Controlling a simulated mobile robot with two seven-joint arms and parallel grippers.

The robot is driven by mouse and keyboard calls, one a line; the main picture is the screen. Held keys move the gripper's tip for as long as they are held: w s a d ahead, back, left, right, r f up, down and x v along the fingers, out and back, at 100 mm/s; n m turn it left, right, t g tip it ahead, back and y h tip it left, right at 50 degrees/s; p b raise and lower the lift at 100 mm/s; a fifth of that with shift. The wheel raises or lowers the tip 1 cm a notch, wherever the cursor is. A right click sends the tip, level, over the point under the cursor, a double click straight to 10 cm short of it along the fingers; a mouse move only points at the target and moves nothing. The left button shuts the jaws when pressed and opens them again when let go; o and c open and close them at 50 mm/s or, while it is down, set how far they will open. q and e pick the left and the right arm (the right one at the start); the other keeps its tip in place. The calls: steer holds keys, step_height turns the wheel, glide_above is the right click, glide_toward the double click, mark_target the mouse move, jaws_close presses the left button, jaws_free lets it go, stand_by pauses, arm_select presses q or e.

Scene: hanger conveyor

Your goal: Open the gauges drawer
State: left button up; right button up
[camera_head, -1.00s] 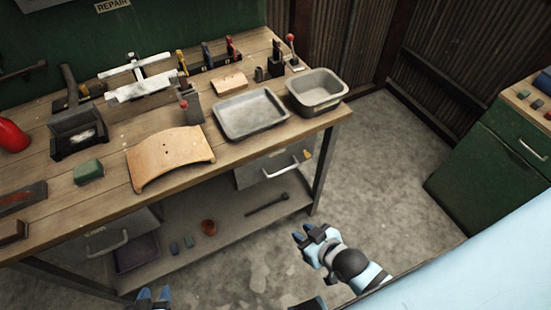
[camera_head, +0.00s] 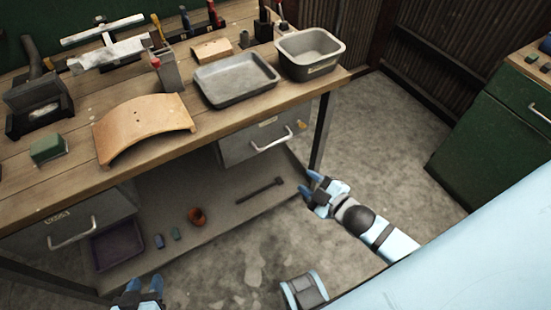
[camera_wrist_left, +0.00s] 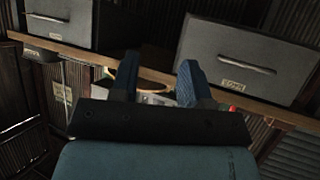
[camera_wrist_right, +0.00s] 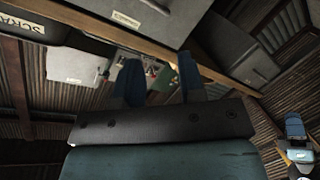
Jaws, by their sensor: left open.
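Two grey drawers hang under the workbench, a left one (camera_head: 92,222) and a right one (camera_head: 240,148). Each has a pale label and a bar handle, the left handle (camera_head: 72,234) and the right handle (camera_head: 272,136). Both appear closed. I cannot read which label says gauges. Both wrist views show grey drawer fronts at a tilt, including one with a handle and label (camera_wrist_left: 285,60) in the left wrist view. My left gripper (camera_head: 143,285) is open and empty, low in front of the left drawer. My right gripper (camera_head: 309,187) is open and empty, below and right of the right drawer, touching neither.
The bench top holds a curved wooden piece (camera_head: 150,125), a shallow tray (camera_head: 236,78), a deep metal bin (camera_head: 310,55) and tools. A lower shelf carries a purple bin (camera_head: 118,246) and small items. A bench leg (camera_head: 322,130) stands near my right gripper. A green cabinet is at right.

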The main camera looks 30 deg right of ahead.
mark_target(276, 142)
steer(key=w+d+f+n+t+y+b, duration=0.3)
steer(key=w+d+f+n+y+b, duration=0.3)
steer(key=n+b, duration=0.75)
steer(key=shift+m+h, duration=0.25)
steer(key=shift+h, duration=0.25)
steer(key=x, duration=0.4)
steer(key=b+x, duration=0.1)
steer(key=x, duration=0.4)
steer(key=b+x, duration=0.1)
steer(key=x, duration=0.4)
steer(key=shift+s+a+r, duration=0.25)
steer(key=shift+s+a, duration=0.05)
steer(key=shift+a, duration=0.05)
arm_select(q)
step_height(276, 142, down, 6)
steer(key=w+d+t+h, duration=0.1)
steer(key=d+t, duration=0.1)
steer(key=d, duration=0.1)
steer(key=shift+w+h, duration=0.4)
arm_select(e)
steer(key=shift+w, duration=0.1)
arm_select(q)
steer(key=shift+r, duration=0.1)
arm_select(e)
steer(key=shift+c, duration=0.5)
arm_select(q)
steer(key=shift+w, duration=0.1)
arm_select(e)
jaws_close()
